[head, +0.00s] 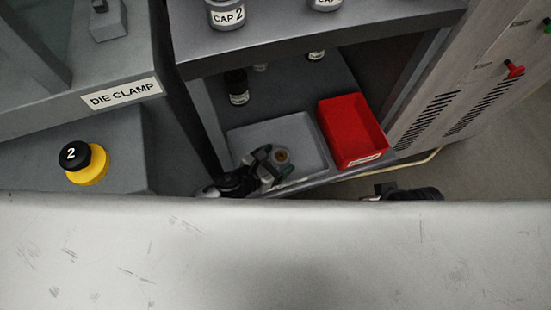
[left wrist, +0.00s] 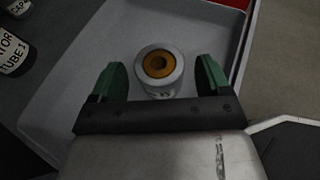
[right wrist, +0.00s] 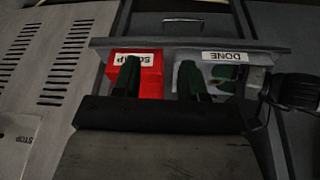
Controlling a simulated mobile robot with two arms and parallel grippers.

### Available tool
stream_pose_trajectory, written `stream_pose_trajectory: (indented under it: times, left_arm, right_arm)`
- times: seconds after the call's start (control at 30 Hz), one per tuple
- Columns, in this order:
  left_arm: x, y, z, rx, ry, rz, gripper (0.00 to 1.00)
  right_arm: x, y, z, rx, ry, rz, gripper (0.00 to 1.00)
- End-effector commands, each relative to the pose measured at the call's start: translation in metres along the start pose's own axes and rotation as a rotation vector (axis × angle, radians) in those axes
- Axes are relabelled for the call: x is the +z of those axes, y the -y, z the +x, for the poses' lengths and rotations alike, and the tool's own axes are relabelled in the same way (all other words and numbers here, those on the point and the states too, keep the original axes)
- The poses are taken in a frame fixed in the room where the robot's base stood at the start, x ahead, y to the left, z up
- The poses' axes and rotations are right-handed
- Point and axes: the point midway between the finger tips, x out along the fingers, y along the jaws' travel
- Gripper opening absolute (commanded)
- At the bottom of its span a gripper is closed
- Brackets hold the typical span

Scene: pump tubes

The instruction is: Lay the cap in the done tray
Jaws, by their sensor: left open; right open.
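The cap (head: 281,157), a pale round piece with an orange-brown centre, is at the grey tray (head: 246,137) on the lower shelf. In the left wrist view the cap (left wrist: 159,84) sits between the green fingers of my left gripper (left wrist: 160,68), with a gap on each side. My left gripper (head: 266,166) is open over the tray in the head view. In the right wrist view the grey tray carries a DONE label (right wrist: 222,57). My right gripper (right wrist: 160,76) is open and empty, facing the trays from the front.
A red scrap bin (head: 352,130) stands right beside the grey tray. A dark labelled bottle (head: 237,86) stands behind the tray. The upper shelf (head: 290,45) overhangs and holds a CAP 2 container (head: 226,14). A vented cabinet (head: 455,90) is on the right.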

Motion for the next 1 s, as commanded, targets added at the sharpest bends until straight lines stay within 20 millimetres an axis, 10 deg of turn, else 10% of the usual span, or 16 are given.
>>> stream_pose_trajectory:
  times: [0.3, 0.6, 1.0]
  left_arm:
    - [-0.004, 0.002, -0.013, 0.003, -0.034, 0.01, 0.78]
    - [0.0, 0.001, -0.08, 0.001, -0.025, 0.005, 0.78]
    - [0.004, 0.0, -0.125, 0.002, -0.018, 0.004, 0.78]
  right_arm:
    - [-0.004, -0.001, -0.013, 0.0, -0.004, 0.0, 0.43]
    - [-0.004, 0.001, 0.035, -0.004, 0.022, -0.001, 0.43]
    - [-0.002, 0.002, 0.044, -0.005, 0.025, -0.002, 0.43]
